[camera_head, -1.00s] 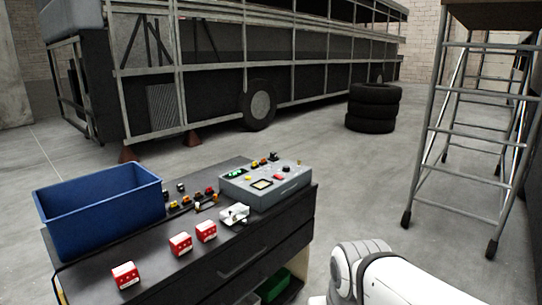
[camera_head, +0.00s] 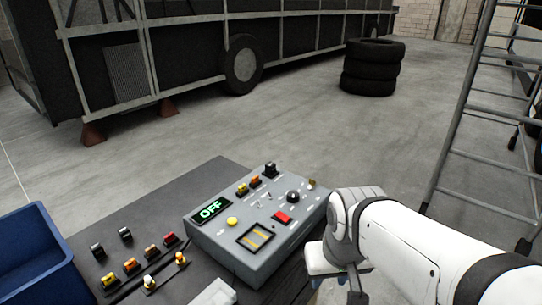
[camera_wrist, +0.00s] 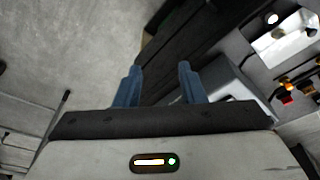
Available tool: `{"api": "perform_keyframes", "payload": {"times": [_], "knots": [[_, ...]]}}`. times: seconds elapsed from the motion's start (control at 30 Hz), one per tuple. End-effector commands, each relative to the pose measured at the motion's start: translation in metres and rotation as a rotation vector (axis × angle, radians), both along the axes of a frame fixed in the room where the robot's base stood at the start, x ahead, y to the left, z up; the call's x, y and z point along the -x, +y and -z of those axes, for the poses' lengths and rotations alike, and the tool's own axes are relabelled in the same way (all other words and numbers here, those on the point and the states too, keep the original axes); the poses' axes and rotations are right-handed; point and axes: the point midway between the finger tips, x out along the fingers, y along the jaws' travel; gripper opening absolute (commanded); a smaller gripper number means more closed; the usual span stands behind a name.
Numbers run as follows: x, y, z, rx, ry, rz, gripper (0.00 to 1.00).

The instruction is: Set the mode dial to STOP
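The grey control box (camera_head: 235,262) stands on the dark bench top. Its display (camera_head: 212,209) reads OFF in green. A round black knob (camera_head: 292,196) with small marks around it, probably the mode dial, sits on the panel's right part; its setting is too small to read. A red button (camera_head: 283,217) and a yellow button (camera_head: 232,222) are nearby. The dial is not clear there.
A blue bin (camera_head: 35,255) stands at the left of the bench (camera_head: 130,215). Stacked tyres (camera_head: 372,68) and a metal scaffold (camera_head: 455,130) stand beyond, with open floor between.

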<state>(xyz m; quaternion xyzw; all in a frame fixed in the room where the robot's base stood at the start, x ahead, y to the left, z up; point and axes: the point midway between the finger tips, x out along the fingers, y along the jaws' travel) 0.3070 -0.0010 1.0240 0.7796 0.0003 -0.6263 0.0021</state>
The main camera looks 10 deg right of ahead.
Motion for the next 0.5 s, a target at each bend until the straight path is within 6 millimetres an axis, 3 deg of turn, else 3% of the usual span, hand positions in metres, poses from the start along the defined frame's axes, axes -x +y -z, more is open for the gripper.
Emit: {"api": "perform_keyframes", "payload": {"times": [0.33, 0.5], "knots": [[0.0003, 0.0, -0.0001, 0.0, -0.001, 0.0, 0.37], [-0.0096, 0.0, -0.0053, 0.016, 0.009, -0.043, 0.51]]}}
